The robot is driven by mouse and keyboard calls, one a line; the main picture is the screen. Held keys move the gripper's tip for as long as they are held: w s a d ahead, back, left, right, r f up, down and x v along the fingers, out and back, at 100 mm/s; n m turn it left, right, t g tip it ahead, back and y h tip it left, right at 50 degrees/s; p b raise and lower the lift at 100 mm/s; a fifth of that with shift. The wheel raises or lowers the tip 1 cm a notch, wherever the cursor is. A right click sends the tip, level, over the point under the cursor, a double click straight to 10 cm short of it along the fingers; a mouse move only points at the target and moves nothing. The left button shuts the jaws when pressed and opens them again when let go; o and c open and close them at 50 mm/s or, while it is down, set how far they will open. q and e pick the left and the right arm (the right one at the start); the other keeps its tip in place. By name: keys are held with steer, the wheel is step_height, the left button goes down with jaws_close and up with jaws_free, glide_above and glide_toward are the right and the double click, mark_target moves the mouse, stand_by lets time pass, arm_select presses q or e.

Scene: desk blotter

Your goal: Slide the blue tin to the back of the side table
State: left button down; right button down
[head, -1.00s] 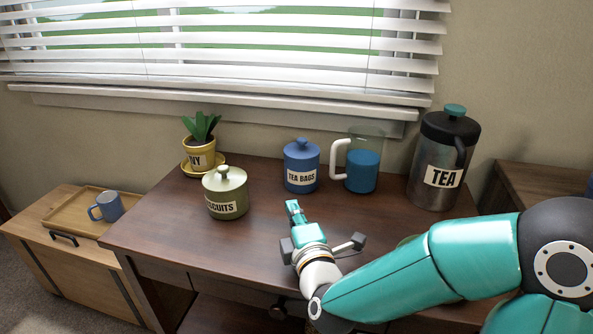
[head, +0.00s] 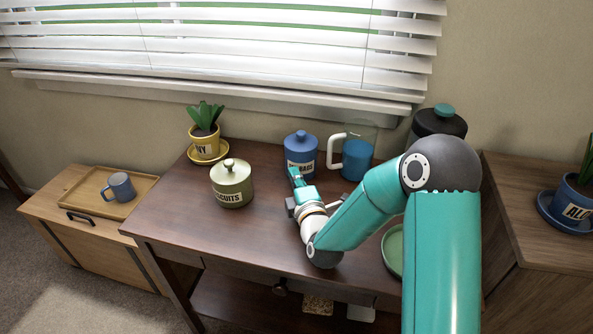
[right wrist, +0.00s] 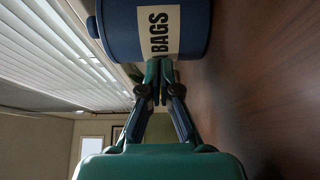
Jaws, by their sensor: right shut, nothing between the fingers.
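The blue tin (head: 300,147), with a blue knobbed lid and a "TEA BAGS" label, stands upright towards the back of the dark wooden side table (head: 190,222). My right gripper (head: 295,176) is shut and empty, low over the table in front of the tin. Its fingers hide part of the tin's lower front. In the right wrist view the shut fingertips (right wrist: 159,64) are at the label side of the tin (right wrist: 118,22); they look to be touching it or very close. My left gripper is not in view.
A green biscuits tin (head: 232,186) and potted plant (head: 204,143) stand left of the blue tin. A glass jug with blue contents (head: 356,160) is close on its right. The dark tea canister (head: 437,122) and a green dish (head: 392,250) are partly behind my right arm.

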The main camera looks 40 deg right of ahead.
mark_target(303, 168)
steer(key=shift+d, duration=0.1)
steer(key=d, duration=0.1)
steer(key=w+d+b, duration=0.1)
steer(key=d, duration=0.1)
steer(key=shift+w+d+f+b, duration=0.1)
steer(key=shift+w+d+b, duration=0.2)
steer(key=shift+w, duration=0.05)
stand_by(0.3)
